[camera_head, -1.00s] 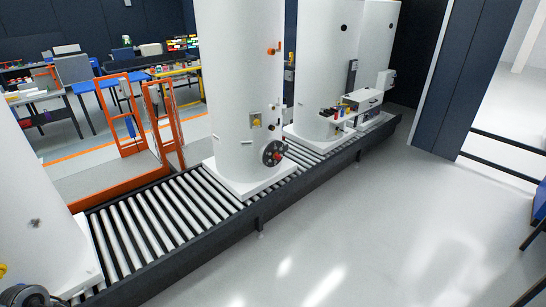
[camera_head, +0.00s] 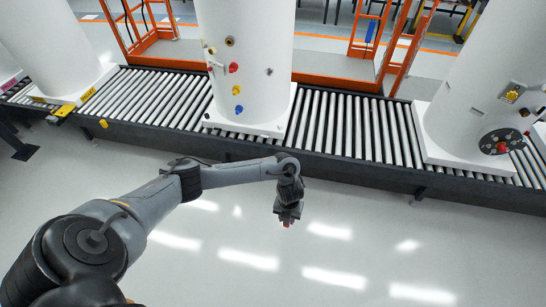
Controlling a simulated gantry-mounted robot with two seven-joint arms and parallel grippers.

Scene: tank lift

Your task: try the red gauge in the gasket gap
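My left arm comes in from the lower left and reaches over the floor in front of the conveyor. My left gripper (camera_head: 288,214) points down, clear of the tanks. A small red piece (camera_head: 287,224) shows at its fingertips with only floor behind it, so it appears gripped; it looks like the red gauge, mostly hidden by the fingers. A dark round flange (camera_head: 500,142) with a red centre sits low on the white tank (camera_head: 465,85) at the right. The gasket gap is too small to make out here. My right gripper is not in view.
A roller conveyor (camera_head: 340,124) with a dark front rail runs across the view. A middle white tank (camera_head: 247,50) carries red, yellow and blue fittings; another tank (camera_head: 55,45) stands at the left. Orange frames (camera_head: 372,45) stand behind. The floor in front is clear.

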